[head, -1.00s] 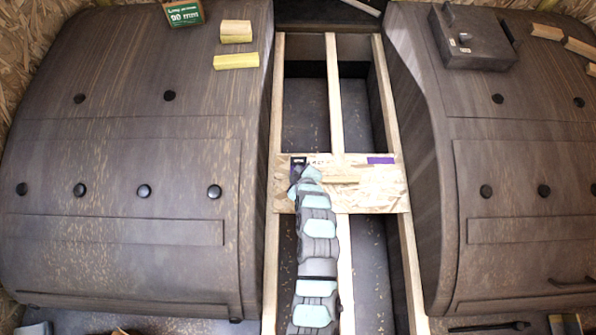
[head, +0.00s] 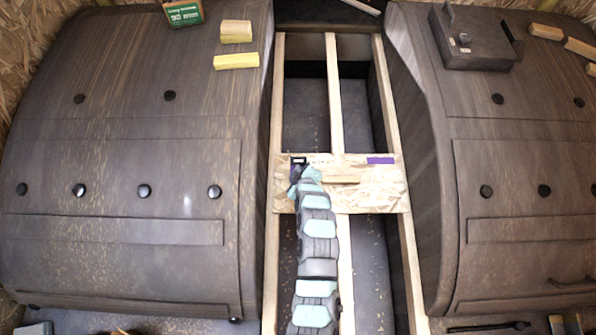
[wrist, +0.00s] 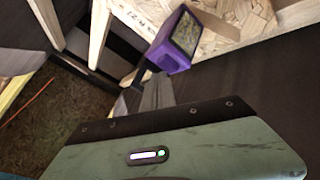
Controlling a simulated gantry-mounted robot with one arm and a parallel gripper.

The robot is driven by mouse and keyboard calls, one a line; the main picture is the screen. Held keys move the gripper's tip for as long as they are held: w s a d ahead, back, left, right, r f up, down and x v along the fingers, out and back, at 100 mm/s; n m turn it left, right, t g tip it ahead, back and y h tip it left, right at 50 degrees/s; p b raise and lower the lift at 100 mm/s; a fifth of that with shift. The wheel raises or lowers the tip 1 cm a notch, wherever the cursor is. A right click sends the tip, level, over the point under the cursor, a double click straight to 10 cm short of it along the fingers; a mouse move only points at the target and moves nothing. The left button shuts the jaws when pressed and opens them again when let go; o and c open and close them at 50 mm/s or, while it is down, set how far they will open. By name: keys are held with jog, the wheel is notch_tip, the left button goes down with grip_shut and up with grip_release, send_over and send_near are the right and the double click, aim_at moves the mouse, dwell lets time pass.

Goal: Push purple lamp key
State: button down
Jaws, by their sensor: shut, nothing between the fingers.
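A purple box-shaped lamp (wrist: 172,52) with a pale yellowish face shows at the top middle of the wrist view, beside the chipboard panel. My gripper (wrist: 156,90) is shut and empty, with its grey fingers pointing at the lamp's near side; I cannot tell whether they touch it. In the head view my gripper (head: 299,174) is at the left end of the chipboard panel (head: 375,192), close to a small dark item with a white mark (head: 299,161). The lamp's key cannot be made out in either view.
A flat purple strip (head: 381,161) lies on the panel's right part, and a small wood strip (head: 340,179) near its middle. Wooden rails (head: 335,90) frame open gaps. Brown wheel arches (head: 130,150) rise on both sides. A dark box (head: 475,40) sits on the right arch.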

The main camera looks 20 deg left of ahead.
jog(key=shift+f, duration=0.15)
jog(key=shift+f+b, duration=0.35)
jog(key=shift+b, duration=0.4)
jog(key=shift+r, duration=0.6)
jog(key=shift+s+r+p, duration=0.1)
jog(key=shift+r+p, duration=1.2)
jog(key=shift+r, duration=1.6)
